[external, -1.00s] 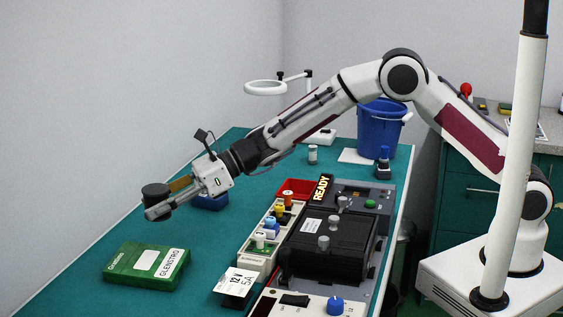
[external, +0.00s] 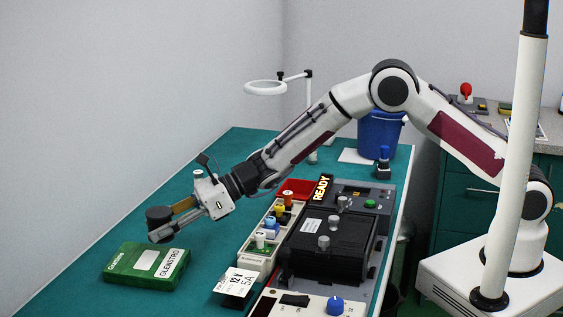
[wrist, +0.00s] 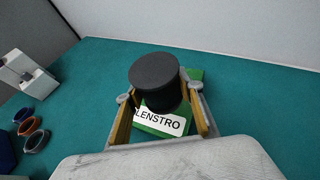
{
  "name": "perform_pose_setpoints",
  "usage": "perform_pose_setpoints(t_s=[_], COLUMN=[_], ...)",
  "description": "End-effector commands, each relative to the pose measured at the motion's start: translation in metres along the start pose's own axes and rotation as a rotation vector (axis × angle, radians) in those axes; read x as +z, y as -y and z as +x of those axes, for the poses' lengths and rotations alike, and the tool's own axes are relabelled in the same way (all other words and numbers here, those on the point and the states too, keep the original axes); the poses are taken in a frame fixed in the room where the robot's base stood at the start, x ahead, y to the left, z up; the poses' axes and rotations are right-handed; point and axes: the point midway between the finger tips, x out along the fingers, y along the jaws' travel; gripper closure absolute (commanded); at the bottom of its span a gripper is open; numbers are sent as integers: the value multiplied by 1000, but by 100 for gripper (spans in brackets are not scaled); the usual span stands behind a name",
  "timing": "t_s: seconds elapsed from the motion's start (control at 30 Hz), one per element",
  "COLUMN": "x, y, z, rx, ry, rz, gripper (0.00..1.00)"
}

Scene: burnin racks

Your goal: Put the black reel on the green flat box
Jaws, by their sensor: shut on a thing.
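The black reel (external: 159,215) is held between the fingers of my gripper (external: 172,222), which is shut on it. In the wrist view the reel (wrist: 155,80) sits upright between the two fingertips of my gripper (wrist: 158,101). The green flat box (external: 133,272) lies on the teal table at the front left, with a white label and dark lettering. The reel is above the box, near its far edge, with a gap visible in the external view. In the wrist view the green box (wrist: 194,75) shows behind and below the reel, partly hidden by it.
A grey test unit with a black block (external: 325,247) and a tray of coloured knobs (external: 262,247) stand to the right. A white number card (external: 235,282) is right of the box. A blue bin (external: 379,133) stands at the back. The table left of the box is clear.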

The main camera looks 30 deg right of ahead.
Motion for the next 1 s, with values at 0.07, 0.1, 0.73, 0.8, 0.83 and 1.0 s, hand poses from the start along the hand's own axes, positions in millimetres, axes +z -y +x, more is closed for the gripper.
perform_pose_setpoints(t_s=[0.07,0.1,0.73,0.8,0.83,1.0], x=[-5,-6,-28,-35,-37,-42], y=[0,0,1,1,2,2], z=[2,3,12,15,16,18], rx=[1,1,1,1,1,0], ry=[2,2,0,0,1,2], rz=[-1,0,0,0,0,-1], gripper=[92,92,92,92,92,92])
